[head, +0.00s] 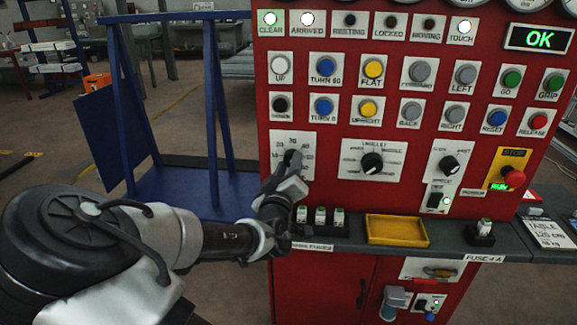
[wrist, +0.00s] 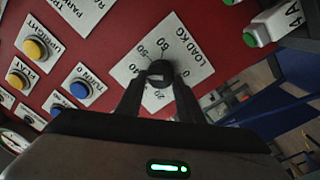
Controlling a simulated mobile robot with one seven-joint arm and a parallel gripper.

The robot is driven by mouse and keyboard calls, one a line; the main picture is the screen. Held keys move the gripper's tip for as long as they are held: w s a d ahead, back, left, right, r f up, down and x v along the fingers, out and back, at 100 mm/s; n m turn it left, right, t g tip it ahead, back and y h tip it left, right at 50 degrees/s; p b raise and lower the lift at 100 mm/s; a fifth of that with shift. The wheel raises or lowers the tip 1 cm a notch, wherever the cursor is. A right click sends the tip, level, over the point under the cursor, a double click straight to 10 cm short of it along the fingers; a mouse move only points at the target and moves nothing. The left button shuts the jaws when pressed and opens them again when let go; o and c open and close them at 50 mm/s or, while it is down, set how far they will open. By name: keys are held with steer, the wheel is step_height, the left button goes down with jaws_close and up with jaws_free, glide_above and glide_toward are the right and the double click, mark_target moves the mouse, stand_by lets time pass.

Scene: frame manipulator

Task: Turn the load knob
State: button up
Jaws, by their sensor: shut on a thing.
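The load knob (wrist: 160,72) is a round black knob on a white plate (wrist: 190,60) marked "LOAD KG" with numbers around it. In the head view the knob (head: 292,157) is at the left of the red panel, partly hidden by my gripper (head: 289,170). In the wrist view my gripper (wrist: 160,90) has one finger on each side of the knob, shut on it. The scale is partly covered, and I cannot tell exactly which number the knob points to.
To the right are another black knob (head: 372,163) and a third (head: 448,164). Rows of coloured buttons are above. A ledge (head: 350,232) below holds small fuses (head: 320,216) and a yellow tray (head: 397,241). A blue cart (head: 185,190) stands left of the panel.

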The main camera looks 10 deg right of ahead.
steer(key=shift+r+m, duration=0.2)
steer(key=shift+m, duration=0.1)
steer(key=o, duration=1.1)
steer(key=shift+c, duration=0.2)
steer(key=shift+f, duration=0.1)
steer(key=shift+s+a, duration=0.15)
steer(key=shift+s, duration=0.2)
steer(key=p+v, duration=1)
steer(key=v, duration=0.6)
steer(key=shift+s+p, duration=0.3)
steer(key=shift+p, duration=0.1)
